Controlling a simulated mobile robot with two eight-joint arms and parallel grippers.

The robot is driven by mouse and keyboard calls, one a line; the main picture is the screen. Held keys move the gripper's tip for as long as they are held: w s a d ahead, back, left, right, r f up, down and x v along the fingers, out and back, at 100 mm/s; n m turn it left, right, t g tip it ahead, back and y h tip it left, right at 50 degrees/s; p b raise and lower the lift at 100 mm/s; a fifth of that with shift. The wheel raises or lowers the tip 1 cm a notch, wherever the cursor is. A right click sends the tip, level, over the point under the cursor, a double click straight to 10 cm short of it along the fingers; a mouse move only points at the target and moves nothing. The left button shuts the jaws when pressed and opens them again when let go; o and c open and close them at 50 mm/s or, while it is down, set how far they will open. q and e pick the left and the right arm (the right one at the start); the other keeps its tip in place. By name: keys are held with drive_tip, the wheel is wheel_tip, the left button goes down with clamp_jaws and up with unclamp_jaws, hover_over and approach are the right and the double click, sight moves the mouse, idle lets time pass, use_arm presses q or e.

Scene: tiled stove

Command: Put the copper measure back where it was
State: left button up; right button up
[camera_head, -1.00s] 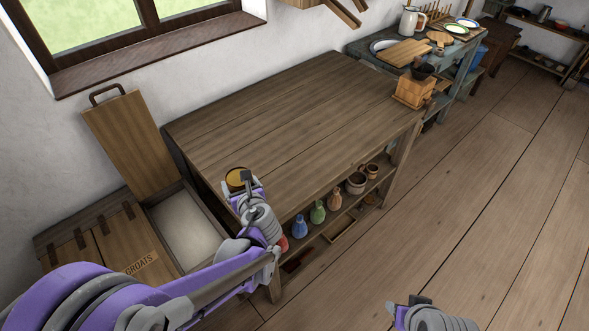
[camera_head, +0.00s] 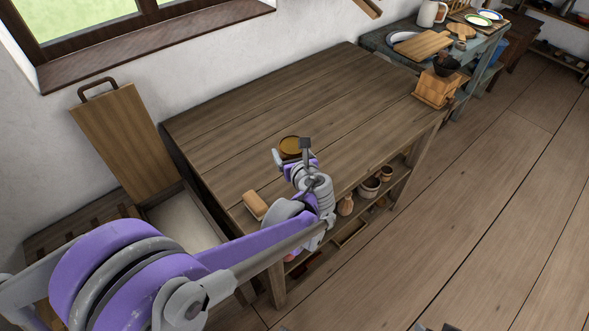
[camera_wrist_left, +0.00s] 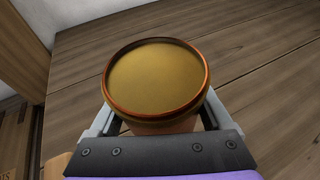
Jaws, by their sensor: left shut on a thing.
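The copper measure (camera_head: 291,147) is a round vessel with a coppery rim and a golden-brown inside. My left gripper (camera_head: 293,159) is shut on it, over the front part of the wooden table (camera_head: 340,95). In the left wrist view the measure (camera_wrist_left: 157,80) sits upright between the fingers, its open top facing the camera. Its lower part is mostly hidden, so I cannot tell whether it touches the tabletop.
A small wooden piece (camera_head: 254,205) lies at the table's front left. A wooden grinder (camera_head: 437,88) stands at the right end. Pots (camera_head: 369,187) stand on the shelf below. The groats chest (camera_head: 180,222) at left has a raised lid (camera_head: 122,140). The middle tabletop is clear.

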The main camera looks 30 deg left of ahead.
use_arm(q)
drive_tip(key=shift+f+b, duration=0.55)
drive_tip(key=shift+f, duration=2.45)
drive_tip(key=shift+f, duration=0.15)
drive_tip(key=o, duration=1.4)
drive_tip(key=shift+o, duration=0.2)
drive_tip(key=shift+s+d+r, duration=0.15)
drive_tip(key=shift+r, duration=0.15)
drive_tip(key=p+v, duration=0.1)
drive_tip(key=v, duration=1)
drive_tip(key=shift+s+d+r, duration=0.15)
drive_tip(key=shift+s, duration=0.1)
